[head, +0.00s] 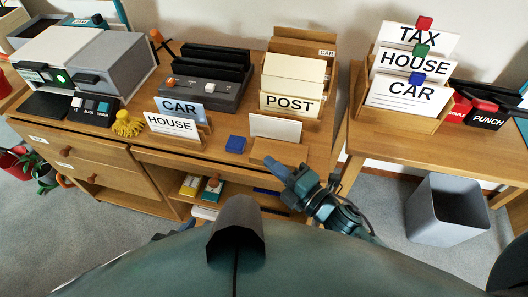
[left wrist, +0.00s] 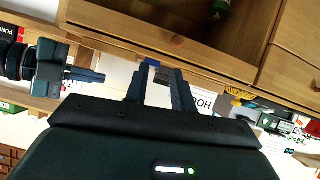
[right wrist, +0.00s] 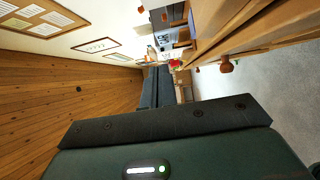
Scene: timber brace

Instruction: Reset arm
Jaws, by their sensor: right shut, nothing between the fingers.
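My right gripper (head: 278,170) is above the desk's front edge in the head view, pointing up and left. It is shut and empty, and its closed fingers (right wrist: 151,88) show in the right wrist view. My left gripper (left wrist: 158,88) shows in the left wrist view, its fingers apart with nothing held between them. I cannot make it out in the head view. The left wrist view also shows my right arm at its left edge and an open shelf at the top.
The wooden desk (head: 150,150) holds a CAR and HOUSE card holder (head: 180,118), a POST box (head: 290,103), a blue block (head: 236,144) and a yellow tassel (head: 127,124). A side table bears a TAX, HOUSE, CAR card box (head: 388,118). A grey bin (head: 445,212) stands on the floor.

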